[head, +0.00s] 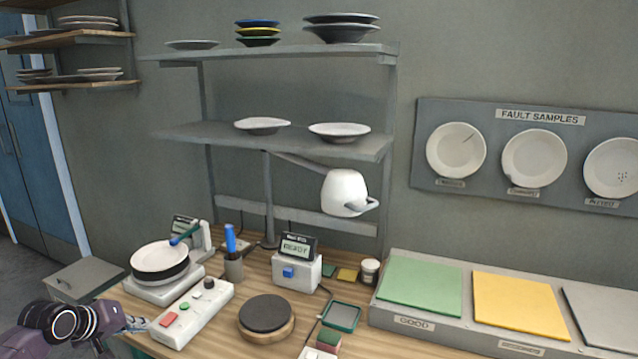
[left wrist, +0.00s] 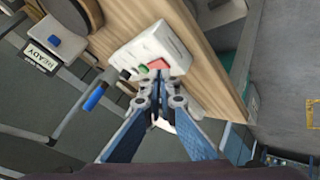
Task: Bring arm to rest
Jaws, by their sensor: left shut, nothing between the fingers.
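My left arm comes in at the lower left of the head view. Its gripper (head: 138,324) is at the table's front left edge, beside the white control box (head: 190,313) with red and green buttons. In the left wrist view the fingers of my left gripper (left wrist: 160,80) are shut with nothing between them. Their tips overlap the control box (left wrist: 150,50) in that view; I cannot tell whether they touch it. My right gripper is not in view.
On the wooden table (head: 245,290) stand a white plate (head: 160,257) on a device, a blue-handled tool in a cup (head: 233,268), a READY box (head: 297,272) and a dark round pad (head: 266,313). A white dryer (head: 344,192) hangs above. Green (head: 420,286) and yellow mats (head: 528,307) lie right.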

